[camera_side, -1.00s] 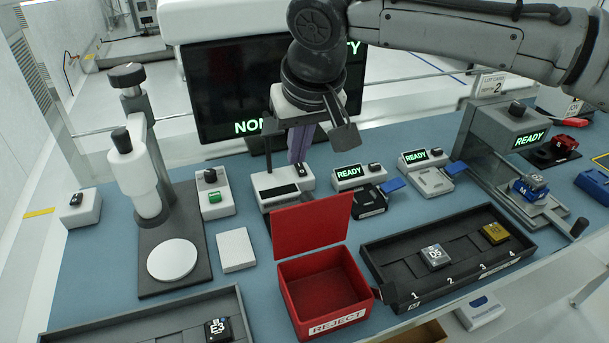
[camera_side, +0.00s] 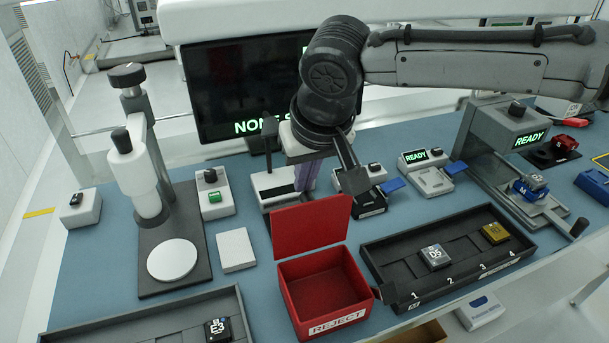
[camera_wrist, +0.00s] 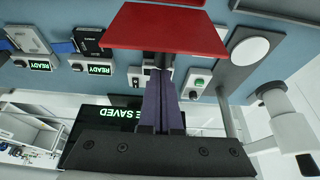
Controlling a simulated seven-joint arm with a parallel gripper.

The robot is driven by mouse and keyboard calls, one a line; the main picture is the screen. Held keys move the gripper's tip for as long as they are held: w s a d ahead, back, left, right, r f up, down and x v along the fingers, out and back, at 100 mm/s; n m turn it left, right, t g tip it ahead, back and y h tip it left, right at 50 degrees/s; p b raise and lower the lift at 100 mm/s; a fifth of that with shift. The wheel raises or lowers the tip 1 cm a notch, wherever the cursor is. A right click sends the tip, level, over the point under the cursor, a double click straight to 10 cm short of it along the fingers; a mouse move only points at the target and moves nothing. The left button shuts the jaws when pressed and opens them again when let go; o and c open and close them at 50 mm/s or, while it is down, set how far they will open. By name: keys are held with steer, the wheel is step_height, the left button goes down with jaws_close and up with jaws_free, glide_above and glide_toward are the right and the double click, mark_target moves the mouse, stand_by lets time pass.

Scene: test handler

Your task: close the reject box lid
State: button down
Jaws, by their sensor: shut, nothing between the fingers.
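The red reject box (camera_side: 361,301) stands at the front middle of the bench, with a white REJECT label on its front. Its red lid (camera_side: 310,228) is open, standing up along the box's back edge and leaning slightly back. The box looks empty. My gripper (camera_side: 305,183) is shut and empty, with its purple fingers pointing down just behind the lid's upper edge; the lid may hide the tips. In the wrist view the shut fingers (camera_wrist: 161,80) point toward the lid (camera_wrist: 166,29), which fills the upper middle. I cannot tell whether they touch it.
A black tray (camera_side: 385,284) with a grey and a yellow block lies right of the box. Another dark tray (camera_side: 130,328) with a block is at front left. A press with a round white plate (camera_side: 172,258) stands left. Small READY devices (camera_side: 425,175) stand behind.

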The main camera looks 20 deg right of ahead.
steer(key=shift+s, duration=0.15)
steer(key=shift+s+r+t, duration=0.1)
steer(key=shift+s+t, duration=0.15)
steer(key=shift+t, duration=0.15)
steer(key=shift+s, duration=0.1)
steer(key=shift+s+t, duration=0.3)
steer(key=shift+s, duration=0.05)
steer(key=shift+s+r, duration=0.15)
steer(key=shift+s, duration=0.4)
steer(key=s+f, duration=0.5)
steer(key=s, duration=0.5)
steer(key=shift+s, duration=0.35)
steer(key=shift+w, duration=0.1)
